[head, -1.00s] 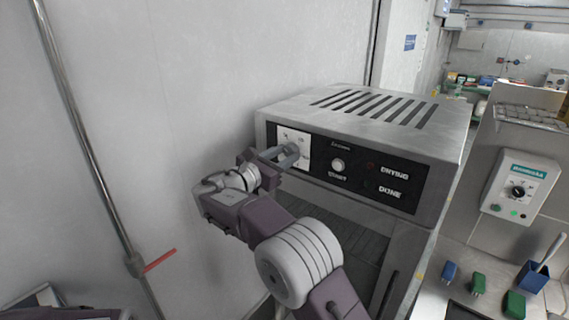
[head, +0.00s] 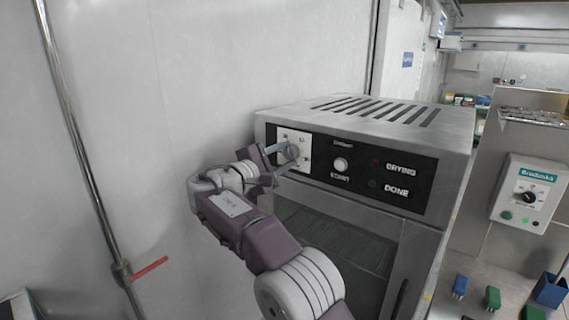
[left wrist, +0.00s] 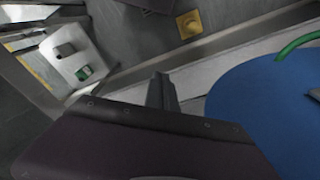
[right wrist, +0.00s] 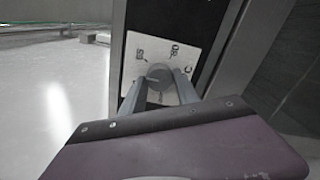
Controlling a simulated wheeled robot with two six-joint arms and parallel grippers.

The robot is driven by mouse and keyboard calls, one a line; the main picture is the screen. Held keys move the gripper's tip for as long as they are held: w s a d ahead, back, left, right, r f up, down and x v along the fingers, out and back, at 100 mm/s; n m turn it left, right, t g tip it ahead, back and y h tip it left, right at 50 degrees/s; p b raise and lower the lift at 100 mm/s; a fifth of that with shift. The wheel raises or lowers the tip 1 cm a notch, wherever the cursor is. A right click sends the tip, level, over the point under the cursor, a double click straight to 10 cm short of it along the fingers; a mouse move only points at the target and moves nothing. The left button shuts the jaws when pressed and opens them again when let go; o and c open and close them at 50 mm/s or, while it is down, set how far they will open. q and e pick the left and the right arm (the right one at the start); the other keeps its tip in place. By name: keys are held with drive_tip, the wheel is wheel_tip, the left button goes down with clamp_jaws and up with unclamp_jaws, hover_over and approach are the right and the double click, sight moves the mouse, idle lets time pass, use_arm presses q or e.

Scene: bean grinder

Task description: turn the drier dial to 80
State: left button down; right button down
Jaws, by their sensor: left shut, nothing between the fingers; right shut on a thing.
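The drier (head: 400,240) is a metal box with a black front panel (head: 345,190). At its left end a white plate (head: 305,140) with printed marks carries the grey round drier dial (head: 292,153). My right gripper (head: 286,158) is shut on the dial. In the right wrist view the fingers (right wrist: 165,88) lie on either side of the dial (right wrist: 158,74). A mark like 80 (right wrist: 174,50) shows on the plate above it; the dial's exact setting is not readable. My left gripper (left wrist: 162,92) is shut and empty in the left wrist view, away from the drier.
A round start button (head: 341,164) and the drying and done labels sit right of the dial. A grey wall stands close on the left. A white control box (head: 527,193) and small coloured items (head: 492,298) are at the right. A blue round object (left wrist: 260,115) is near my left gripper.

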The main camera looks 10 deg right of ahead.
drive_tip(key=m, duration=0.1)
drive_tip(key=m+b, duration=0.1)
drive_tip(key=m, duration=0.1)
drive_tip(key=m+b, duration=0.1)
drive_tip(key=m, duration=0.1)
drive_tip(key=shift+f, duration=0.25)
drive_tip(key=m+b, duration=0.2)
drive_tip(key=m, duration=0.4)
drive_tip(key=shift+r, duration=0.1)
drive_tip(key=m+b, duration=0.1)
drive_tip(key=m, duration=0.4)
drive_tip(key=shift+r, duration=0.1)
drive_tip(key=m, duration=0.5)
drive_tip(key=shift+r, duration=0.1)
drive_tip(key=shift+m, duration=0.3)
drive_tip(key=c, duration=0.9)
unclamp_jaws()
